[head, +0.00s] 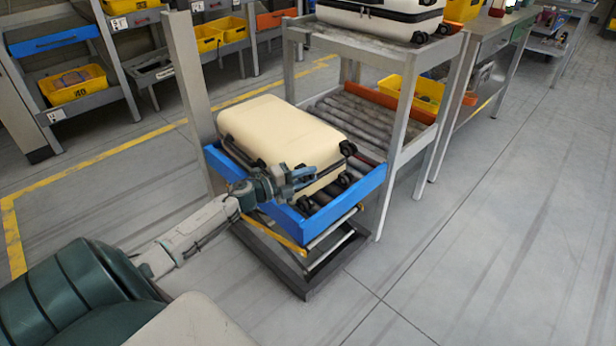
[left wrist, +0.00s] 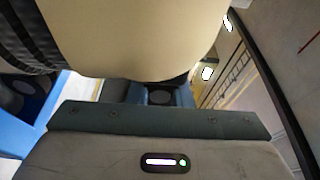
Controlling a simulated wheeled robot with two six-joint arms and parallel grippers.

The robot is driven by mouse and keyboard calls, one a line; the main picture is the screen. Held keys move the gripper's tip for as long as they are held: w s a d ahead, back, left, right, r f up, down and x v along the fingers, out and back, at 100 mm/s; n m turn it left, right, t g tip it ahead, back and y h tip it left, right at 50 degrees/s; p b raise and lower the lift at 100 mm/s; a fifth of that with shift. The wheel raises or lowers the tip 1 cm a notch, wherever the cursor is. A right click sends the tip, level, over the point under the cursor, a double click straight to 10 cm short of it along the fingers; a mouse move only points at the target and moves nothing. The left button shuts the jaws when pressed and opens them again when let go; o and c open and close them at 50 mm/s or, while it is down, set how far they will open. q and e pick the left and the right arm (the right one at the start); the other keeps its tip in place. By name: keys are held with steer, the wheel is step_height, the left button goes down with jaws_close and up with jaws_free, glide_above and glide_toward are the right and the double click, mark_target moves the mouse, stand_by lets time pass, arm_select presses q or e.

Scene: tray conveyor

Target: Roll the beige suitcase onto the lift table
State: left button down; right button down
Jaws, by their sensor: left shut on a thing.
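The beige suitcase (head: 285,135) lies on its broad side on the lift table, whose blue side (head: 335,205) runs along the front. Black wheels show at its right end. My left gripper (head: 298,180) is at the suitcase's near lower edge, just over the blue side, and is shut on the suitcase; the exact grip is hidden. In the left wrist view the suitcase (left wrist: 135,38) fills the top middle, close to the gripper (left wrist: 150,95). A blue side (left wrist: 15,135) shows at the left there. My right gripper is in neither view.
A roller conveyor (head: 362,122) continues behind the lift table, under a grey frame (head: 385,50) bearing a white suitcase (head: 385,18). A yellow bin (head: 425,92) stands to its right. Shelves with bins line the back left. The floor at right is clear.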

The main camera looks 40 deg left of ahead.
arm_select(q)
steer(key=shift+s+a+f, duration=0.1)
steer(key=shift+s+f, duration=0.05)
steer(key=shift+f, duration=0.25)
steer(key=c, duration=1.5)
jaws_free()
steer(key=shift+s+a, duration=0.1)
steer(key=shift+a, duration=0.05)
steer(key=shift+o, duration=1.3)
steer(key=shift+s+a+r, duration=0.15)
steer(key=shift+s, duration=0.05)
steer(key=shift+w, duration=0.1)
steer(key=shift+r, duration=0.1)
